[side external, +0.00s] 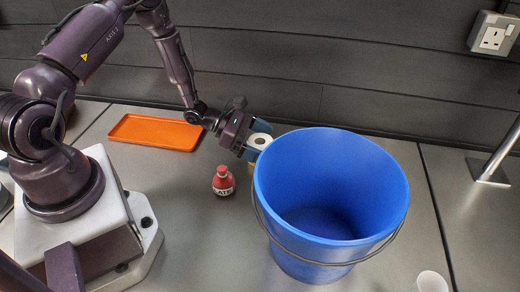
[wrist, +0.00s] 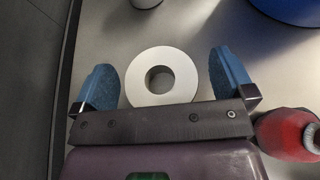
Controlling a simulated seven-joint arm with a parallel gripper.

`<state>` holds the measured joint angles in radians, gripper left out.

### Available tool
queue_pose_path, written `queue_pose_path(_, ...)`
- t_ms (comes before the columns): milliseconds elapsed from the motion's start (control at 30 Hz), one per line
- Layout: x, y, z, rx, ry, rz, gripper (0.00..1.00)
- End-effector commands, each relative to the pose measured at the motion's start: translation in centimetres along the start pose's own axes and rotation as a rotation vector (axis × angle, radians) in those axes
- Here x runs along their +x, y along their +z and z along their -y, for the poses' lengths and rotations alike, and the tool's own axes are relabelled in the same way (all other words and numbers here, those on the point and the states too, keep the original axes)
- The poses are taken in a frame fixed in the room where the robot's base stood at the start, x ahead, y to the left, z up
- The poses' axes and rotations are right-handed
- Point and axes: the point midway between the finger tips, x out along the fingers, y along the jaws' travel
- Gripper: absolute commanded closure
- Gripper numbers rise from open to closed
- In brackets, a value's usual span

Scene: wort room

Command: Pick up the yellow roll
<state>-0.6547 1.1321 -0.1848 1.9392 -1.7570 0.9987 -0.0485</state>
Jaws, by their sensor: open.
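The roll (side external: 259,147) has a white, ring-shaped top with a hole in its middle. A sliver of yellow shows low on its side in the side external view, left of the blue bucket. In the wrist view the roll (wrist: 135,78) lies between the two blue fingers, with gaps on both sides. My gripper (side external: 254,140) is open around it, and it also shows open in the wrist view (wrist: 163,60). No finger visibly touches the roll. The roll's lower part is mostly hidden by the gripper and bucket.
A large blue bucket (side external: 380,190) stands right beside the roll. A red bottle (side external: 223,182) stands in front of my gripper. An orange tray (side external: 155,132) lies at the back left. A white cup (side external: 432,282) is at front right. A pale object (wrist: 146,3) shows beyond the roll.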

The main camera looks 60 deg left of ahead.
Motion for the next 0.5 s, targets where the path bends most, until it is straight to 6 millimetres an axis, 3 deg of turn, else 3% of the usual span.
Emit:
queue_pose_path(200,0.05,0.01,-0.03,0.001,0.001,0.0,0.02)
queue_pose_path(433,0.02,0.02,-0.03,0.001,0.001,0.0,0.55)
queue_pose_path(500,0.02,0.04,-0.04,0.001,0.001,0.001,0.56)
